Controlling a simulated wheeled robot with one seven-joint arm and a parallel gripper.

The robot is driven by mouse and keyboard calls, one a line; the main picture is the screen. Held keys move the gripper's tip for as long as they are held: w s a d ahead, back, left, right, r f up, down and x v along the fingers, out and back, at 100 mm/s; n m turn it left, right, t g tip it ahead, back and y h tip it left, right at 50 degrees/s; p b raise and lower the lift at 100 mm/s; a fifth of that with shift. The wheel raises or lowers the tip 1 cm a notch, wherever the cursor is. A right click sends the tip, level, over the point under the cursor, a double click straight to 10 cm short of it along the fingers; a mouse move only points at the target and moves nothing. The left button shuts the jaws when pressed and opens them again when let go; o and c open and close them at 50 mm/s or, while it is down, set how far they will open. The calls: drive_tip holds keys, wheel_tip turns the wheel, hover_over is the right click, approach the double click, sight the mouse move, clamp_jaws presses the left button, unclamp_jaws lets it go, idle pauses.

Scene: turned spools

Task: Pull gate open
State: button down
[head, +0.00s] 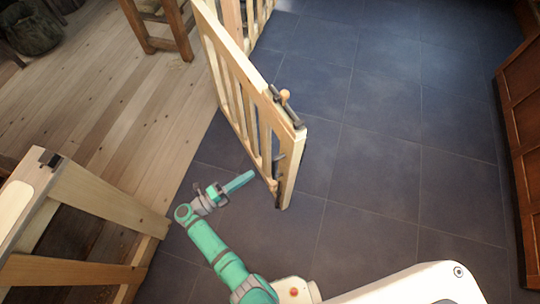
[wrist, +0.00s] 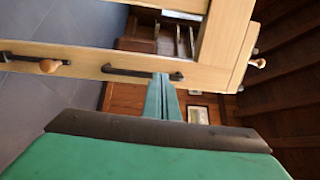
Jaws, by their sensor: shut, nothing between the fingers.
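The pale wooden slatted gate (head: 243,92) stands swung out over the blue tiles, with a wide gap between its free end and the wooden fence section (head: 105,197) at lower left. A dark bolt with a round wooden knob (head: 285,96) sits on its top rail. In the wrist view the gate (wrist: 90,62) carries a dark bar handle (wrist: 140,74) and a knob (wrist: 49,66). My gripper (head: 246,176) is shut and empty, beside the gate's free end on its left side. In the wrist view its fingertips (wrist: 165,77) overlap the handle's right end; I cannot tell whether they touch.
A dark wooden cabinet (head: 522,130) stands along the right edge. Wooden chair legs (head: 165,30) show at the top left on the plank floor (head: 120,90). The blue tiled floor (head: 380,130) right of the gate is clear.

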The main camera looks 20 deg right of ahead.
drive_tip(key=w+d+m+g, duration=0.1)
drive_tip(key=w+d, duration=0.2)
drive_tip(key=d, duration=0.8)
drive_tip(key=shift+w+f+g, duration=0.4)
drive_tip(key=shift+f, duration=0.05)
drive_tip(key=shift+d, duration=0.1)
